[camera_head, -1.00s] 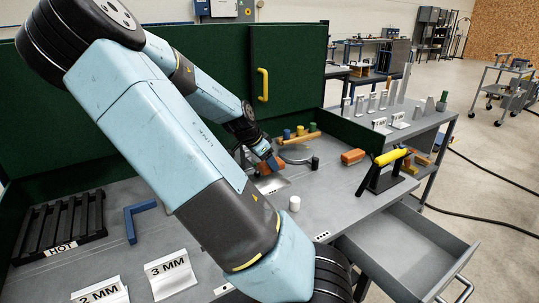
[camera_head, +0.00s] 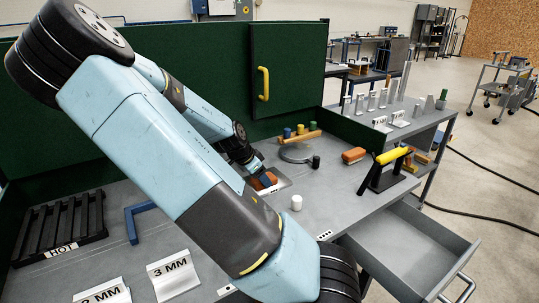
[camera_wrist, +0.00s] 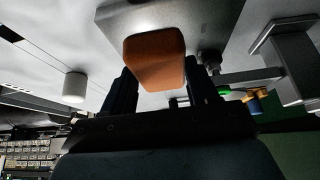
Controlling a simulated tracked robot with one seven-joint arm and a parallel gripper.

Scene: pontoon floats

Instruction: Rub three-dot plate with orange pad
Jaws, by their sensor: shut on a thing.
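My gripper (camera_wrist: 160,90) is shut on the orange pad (camera_wrist: 155,58), which sits between its two dark fingers in the wrist view. In the head view the pad (camera_head: 268,179) is partly hidden by the gripper and shows low over a light grey plate (camera_head: 282,184) on the bench. In the wrist view a grey plate (camera_wrist: 212,14) lies right behind the pad; whether they touch I cannot tell. A small dotted label shows at the plate's front edge, but its dots are too small to count.
A white cylinder (camera_head: 296,202) and a black cylinder (camera_head: 316,162) stand close by. A round grey disc (camera_head: 297,153), an orange-red block (camera_head: 354,155) and a yellow-handled tool on a black stand (camera_head: 384,168) lie beyond. An open drawer (camera_head: 410,245) juts out at the right.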

